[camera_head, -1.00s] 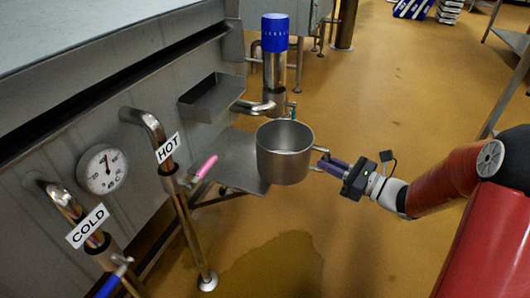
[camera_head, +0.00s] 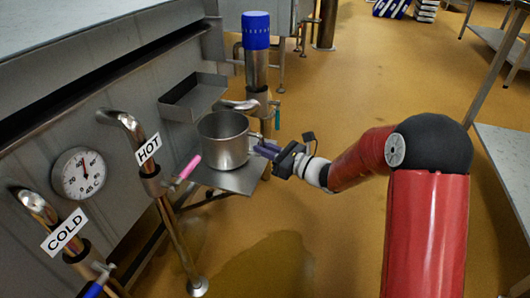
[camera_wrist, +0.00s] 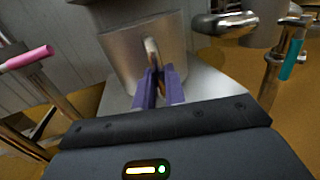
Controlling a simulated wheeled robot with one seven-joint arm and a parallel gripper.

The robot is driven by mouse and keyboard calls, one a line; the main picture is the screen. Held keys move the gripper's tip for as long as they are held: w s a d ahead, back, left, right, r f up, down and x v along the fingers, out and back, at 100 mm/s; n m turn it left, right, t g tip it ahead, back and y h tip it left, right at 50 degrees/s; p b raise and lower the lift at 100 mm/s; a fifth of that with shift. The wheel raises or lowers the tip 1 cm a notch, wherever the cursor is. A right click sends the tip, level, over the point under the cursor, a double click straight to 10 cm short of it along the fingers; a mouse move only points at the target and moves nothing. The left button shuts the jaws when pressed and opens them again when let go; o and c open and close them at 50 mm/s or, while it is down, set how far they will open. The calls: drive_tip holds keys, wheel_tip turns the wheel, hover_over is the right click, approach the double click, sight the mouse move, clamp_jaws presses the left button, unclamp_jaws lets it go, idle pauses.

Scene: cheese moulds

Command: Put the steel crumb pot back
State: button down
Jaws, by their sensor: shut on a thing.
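The steel crumb pot (camera_head: 223,143) is upright with its open mouth facing up and looks empty inside. In the head view it is over the low steel shelf (camera_head: 240,181) on the side of the vat. My gripper (camera_head: 264,150) is to its right, its purple fingers shut on the pot's handle. In the wrist view the fingers (camera_wrist: 159,88) close around the handle (camera_wrist: 152,52) in front of the pot's wall (camera_wrist: 125,58). I cannot tell whether the pot's base touches the shelf.
A pipe with a blue-topped cylinder (camera_head: 256,32) stands just behind the pot. A small steel tray (camera_head: 193,97) hangs on the vat wall. The hot pipe's pink lever (camera_head: 188,168) is close at the left. Open floor (camera_head: 340,235) lies to the right and in front.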

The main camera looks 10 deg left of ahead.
drive_tip(key=shift+f, duration=0.3)
drive_tip(key=c, duration=1.9)
unclamp_jaws()
drive_tip(key=shift+f, duration=0.1)
drive_tip(key=o, duration=0.4)
drive_tip(key=shift+o, duration=0.2)
